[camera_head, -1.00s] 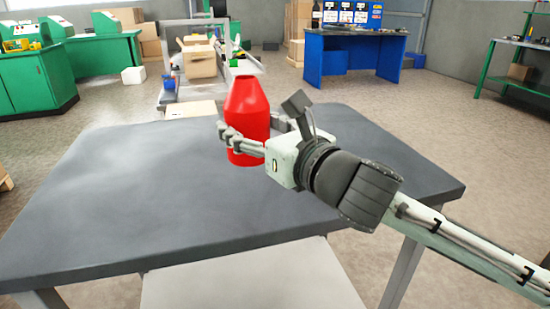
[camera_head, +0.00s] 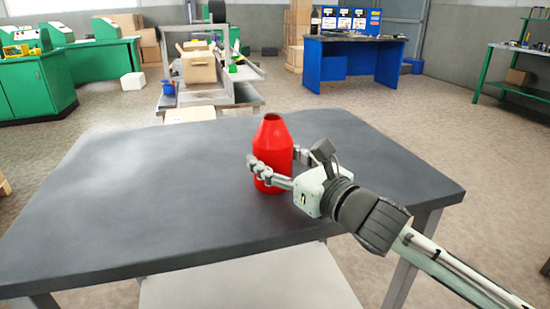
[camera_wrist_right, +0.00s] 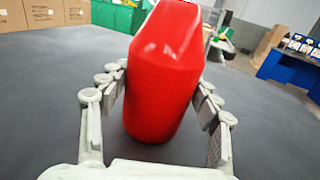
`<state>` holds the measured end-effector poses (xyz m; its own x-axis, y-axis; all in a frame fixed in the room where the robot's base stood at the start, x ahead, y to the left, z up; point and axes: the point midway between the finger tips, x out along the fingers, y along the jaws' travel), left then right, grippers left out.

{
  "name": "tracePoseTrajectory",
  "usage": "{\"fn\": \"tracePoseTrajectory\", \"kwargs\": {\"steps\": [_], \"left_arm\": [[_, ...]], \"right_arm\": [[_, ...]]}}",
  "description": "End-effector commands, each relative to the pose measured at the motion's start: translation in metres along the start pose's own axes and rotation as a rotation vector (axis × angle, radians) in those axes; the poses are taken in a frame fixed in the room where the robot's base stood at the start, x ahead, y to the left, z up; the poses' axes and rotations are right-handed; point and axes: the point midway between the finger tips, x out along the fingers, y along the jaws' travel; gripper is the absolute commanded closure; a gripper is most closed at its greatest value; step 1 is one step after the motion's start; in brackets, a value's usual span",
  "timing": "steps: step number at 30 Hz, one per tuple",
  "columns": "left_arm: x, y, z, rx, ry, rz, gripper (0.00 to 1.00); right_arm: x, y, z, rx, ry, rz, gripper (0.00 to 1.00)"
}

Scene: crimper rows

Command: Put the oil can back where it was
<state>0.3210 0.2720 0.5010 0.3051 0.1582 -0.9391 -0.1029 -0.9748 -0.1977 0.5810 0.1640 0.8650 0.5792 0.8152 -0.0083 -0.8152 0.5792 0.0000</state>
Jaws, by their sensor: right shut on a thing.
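The oil can is a red bottle with a tapered top (camera_head: 272,150). It stands upright at the table (camera_head: 130,200), right of the table's middle, and its base looks at or very near the grey top. My right gripper (camera_head: 273,168) is closed around its lower body from the right. In the right wrist view the red oil can (camera_wrist_right: 163,75) fills the middle, with a finger against each side. My left gripper is not in view.
The rest of the tabletop is bare. Behind it stand a bench with a cardboard box (camera_head: 199,66), green cabinets (camera_head: 38,85) at the left, a blue desk (camera_head: 352,62) and a green-framed shelf (camera_head: 515,75) at the right.

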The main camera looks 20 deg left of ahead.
Motion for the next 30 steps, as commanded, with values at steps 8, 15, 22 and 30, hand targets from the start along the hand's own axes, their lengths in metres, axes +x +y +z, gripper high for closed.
{"fn": "tracePoseTrajectory", "kwargs": {"steps": [8,15,22,30], "left_arm": [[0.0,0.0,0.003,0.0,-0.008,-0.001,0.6],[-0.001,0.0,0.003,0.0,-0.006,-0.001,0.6],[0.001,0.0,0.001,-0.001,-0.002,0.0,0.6],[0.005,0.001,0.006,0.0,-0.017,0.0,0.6]], "right_arm": [[0.0,0.0,-0.003,0.001,0.0,0.0,0.24],[0.0,0.0,-0.003,0.001,0.0,0.0,0.17],[-0.004,0.0,0.0,-0.001,0.001,-0.001,0.17],[-0.056,-0.001,-0.001,-0.001,0.002,-0.001,0.17]]}}
